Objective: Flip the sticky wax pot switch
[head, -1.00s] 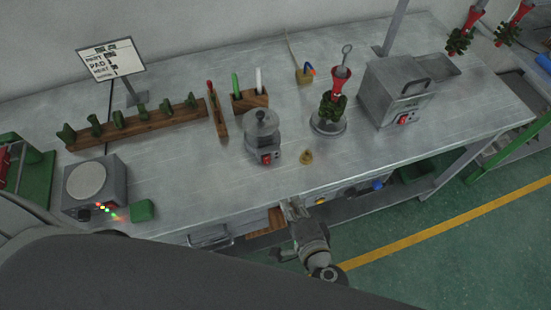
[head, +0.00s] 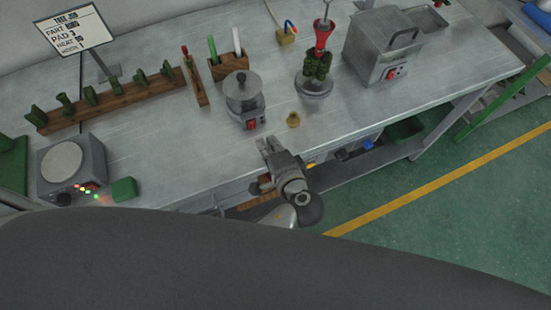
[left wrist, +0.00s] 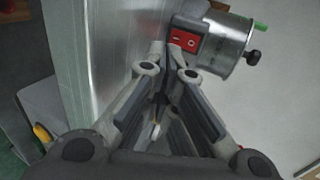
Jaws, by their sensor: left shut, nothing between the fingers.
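The sticky wax pot (head: 244,98) is a small round metal pot with a dark lid knob, standing near the front of the bench. Its red rocker switch (head: 251,124) faces the bench's front edge. In the left wrist view the pot (left wrist: 229,48) lies on its side in the picture, with the red switch (left wrist: 186,40) just beyond the fingertips. My left gripper (head: 266,144) is shut and empty, in front of the pot and a little right of the switch. It fills the middle of the left wrist view (left wrist: 166,55). Whether it touches the switch is unclear. My right gripper is out of view.
A small brass piece (head: 293,119) stands right of the pot, near my left gripper. A red and green wax tree (head: 318,65) and a grey box machine (head: 385,45) stand further right. A wooden pen holder (head: 229,66) is behind.

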